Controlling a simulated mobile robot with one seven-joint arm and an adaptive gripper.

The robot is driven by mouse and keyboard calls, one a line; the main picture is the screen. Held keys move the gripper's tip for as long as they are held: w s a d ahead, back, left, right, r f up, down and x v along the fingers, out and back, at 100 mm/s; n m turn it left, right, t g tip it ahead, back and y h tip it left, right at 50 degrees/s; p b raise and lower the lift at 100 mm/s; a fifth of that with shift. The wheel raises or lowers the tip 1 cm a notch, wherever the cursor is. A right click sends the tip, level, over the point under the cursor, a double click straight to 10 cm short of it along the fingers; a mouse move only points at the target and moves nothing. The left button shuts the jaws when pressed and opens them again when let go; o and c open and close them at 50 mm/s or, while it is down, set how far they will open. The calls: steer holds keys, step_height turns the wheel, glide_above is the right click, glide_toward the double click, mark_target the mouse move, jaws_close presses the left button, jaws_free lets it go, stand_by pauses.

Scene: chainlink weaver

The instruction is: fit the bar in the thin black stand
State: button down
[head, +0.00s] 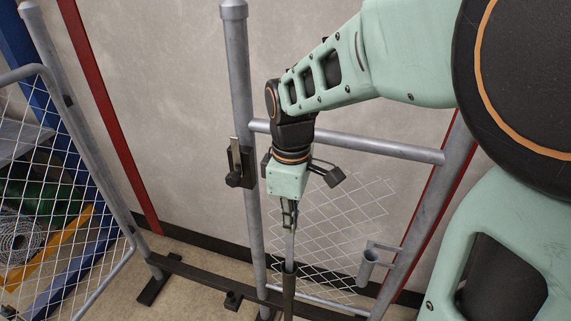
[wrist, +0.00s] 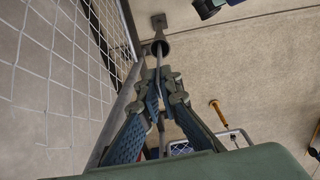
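My gripper (head: 289,222) points straight down in front of the mesh gate, its fingers closed around a thin grey bar (head: 290,248). The bar hangs upright below the fingers. Its lower end meets the top of the thin black stand (head: 288,297), a narrow dark upright tube. In the wrist view the gripper (wrist: 161,88) has the bar (wrist: 158,68) between its fingertips, and the bar runs to the round mouth of the stand (wrist: 160,48). The end of the bar seems to be at or inside the mouth; how deep is hidden.
A grey gate frame (head: 345,143) with wire mesh stands just behind my gripper. A post (head: 238,70) with a dark latch bracket (head: 238,174) is to the left. A short tube holder (head: 368,264) sticks out at right. A black floor rail (head: 205,278) runs low across.

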steer(key=c, duration=2.1)
jaws_free()
step_height(320, 180, up, 8)
steer(key=shift+f, duration=0.2)
steer(key=shift+f, duration=0.1)
